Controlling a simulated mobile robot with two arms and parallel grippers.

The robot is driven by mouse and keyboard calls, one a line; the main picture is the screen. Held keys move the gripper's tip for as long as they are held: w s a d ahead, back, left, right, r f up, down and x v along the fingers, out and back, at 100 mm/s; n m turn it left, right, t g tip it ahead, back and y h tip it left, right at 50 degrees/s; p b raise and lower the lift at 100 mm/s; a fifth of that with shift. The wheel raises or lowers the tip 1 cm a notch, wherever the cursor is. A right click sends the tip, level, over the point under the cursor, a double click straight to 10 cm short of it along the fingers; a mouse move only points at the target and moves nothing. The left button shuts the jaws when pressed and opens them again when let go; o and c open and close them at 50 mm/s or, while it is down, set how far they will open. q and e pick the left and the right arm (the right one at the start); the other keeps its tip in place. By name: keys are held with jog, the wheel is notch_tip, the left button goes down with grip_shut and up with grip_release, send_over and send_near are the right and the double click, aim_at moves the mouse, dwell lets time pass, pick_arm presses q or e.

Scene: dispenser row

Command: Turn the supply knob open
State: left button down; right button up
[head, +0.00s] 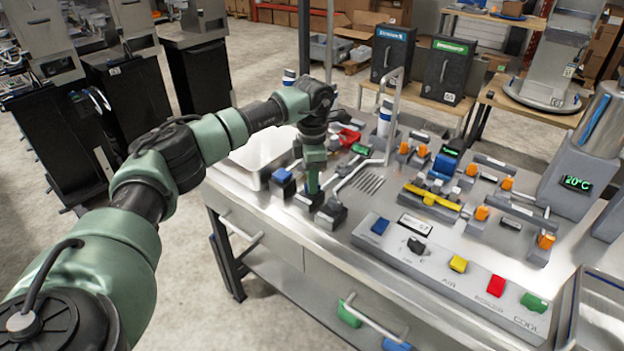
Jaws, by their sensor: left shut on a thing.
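My left gripper (313,172) points straight down at the left part of the steel worktop, above a small dark base (308,200). It is shut on what looks like the supply knob there. The fingers and wrist hide most of this knob, so its turn angle cannot be read. A blue-topped dark block (284,181) stands just left of the gripper, and another dark block (331,216) stands just in front of it. My right gripper is out of view.
A sloped panel along the front has a black knob (416,245) and blue, yellow, red and green buttons. A tall bent metal pipe (391,115) rises behind the gripper. Orange knobs and a yellow lever (432,196) fill the right side. A white tray (262,152) lies left.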

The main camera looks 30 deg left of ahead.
pick_arm(q)
jog(key=n, duration=0.4)
jog(key=shift+r+n+p, duration=0.1)
jog(key=shift+n+p, duration=0.2)
jog(key=shift+p, duration=0.1)
jog(key=shift+n+p, duration=0.3)
jog(key=shift+n, duration=1.6)
jog(key=c, duration=1.4)
grip_release()
jog(key=shift+c, duration=0.2)
notch_tip(320, 180, up, 8)
jog(key=shift+f+b, duration=0.1)
jog(key=shift+b, duration=0.75)
jog(key=shift+f, duration=0.1)
